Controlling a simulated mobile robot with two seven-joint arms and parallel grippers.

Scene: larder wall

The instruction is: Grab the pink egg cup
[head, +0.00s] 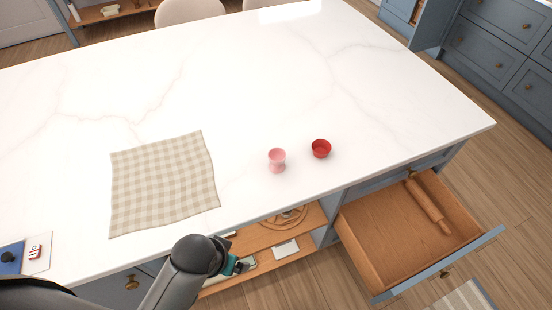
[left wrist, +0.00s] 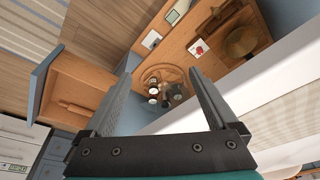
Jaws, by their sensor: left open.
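The pink egg cup (head: 277,160) stands upright on the white marble worktop, near its front edge, in the head view. It does not show in the left wrist view. My left gripper (head: 241,266) is in front of the worktop edge, to the lower left of the egg cup and apart from it. In the left wrist view my left gripper (left wrist: 163,70) is open with nothing between its fingers, and it faces the open shelves under the worktop. My right gripper is in neither view.
A small red bowl (head: 321,149) sits just right of the egg cup. A checked cloth (head: 163,184) lies to the left. Below the worktop (head: 400,85), an open drawer (head: 385,228) holds a rolling pin (head: 428,206) and juts out at right. The worktop behind the egg cup is clear.

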